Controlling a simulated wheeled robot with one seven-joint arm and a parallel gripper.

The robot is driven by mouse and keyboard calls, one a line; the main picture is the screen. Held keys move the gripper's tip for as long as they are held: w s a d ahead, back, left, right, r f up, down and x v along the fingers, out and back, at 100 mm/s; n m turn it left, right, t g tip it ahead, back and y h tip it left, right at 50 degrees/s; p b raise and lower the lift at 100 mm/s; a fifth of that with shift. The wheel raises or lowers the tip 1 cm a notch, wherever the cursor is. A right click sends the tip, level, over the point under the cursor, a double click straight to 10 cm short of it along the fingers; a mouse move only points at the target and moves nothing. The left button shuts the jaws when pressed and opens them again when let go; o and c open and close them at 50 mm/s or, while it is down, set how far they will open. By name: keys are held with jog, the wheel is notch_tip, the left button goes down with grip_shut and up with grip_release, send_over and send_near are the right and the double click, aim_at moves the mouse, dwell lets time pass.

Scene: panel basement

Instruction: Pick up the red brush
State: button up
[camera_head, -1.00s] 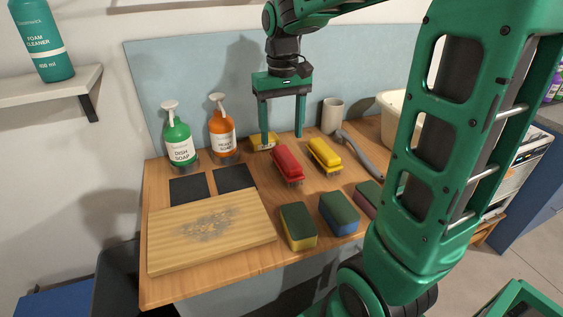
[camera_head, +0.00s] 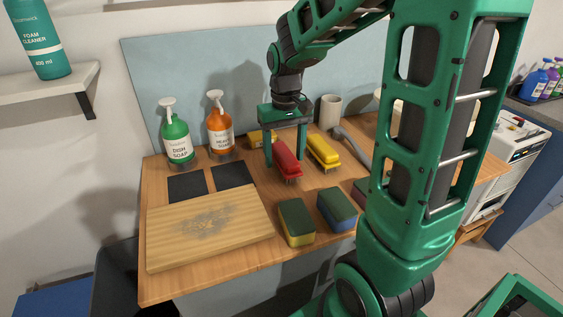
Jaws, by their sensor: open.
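The red brush (camera_head: 287,161) lies on the wooden table, bristles down, near the middle of the table in the head view. My gripper (camera_head: 285,161) is open, pointing down at the brush. In the picture its left finger is just left of the brush and its right finger just right of it, overlapping the brush's far part. I cannot tell whether the fingers touch the brush. The brush's near end shows clearly.
A yellow brush (camera_head: 323,152) lies close on the right. Sponges (camera_head: 296,222) stand in front, a cutting board (camera_head: 212,230) front left. Soap bottles (camera_head: 177,137) and a grey cup (camera_head: 330,112) stand at the back. A grey-handled tool (camera_head: 352,146) lies right.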

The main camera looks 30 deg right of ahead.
aim_at(284, 152)
jog(key=c, duration=1.2)
jog(key=shift+c, duration=0.2)
jog(key=shift+r, duration=0.15)
jog(key=shift+r, duration=0.2)
notch_tip(284, 152, up, 4)
jog(key=shift+f, duration=0.15)
jog(key=s+a+r, duration=0.4)
jog(key=s+r, duration=0.2)
jog(key=s, duration=0.4)
jog(key=shift+s+a+r, duration=0.35)
jog(key=shift+a, duration=0.05)
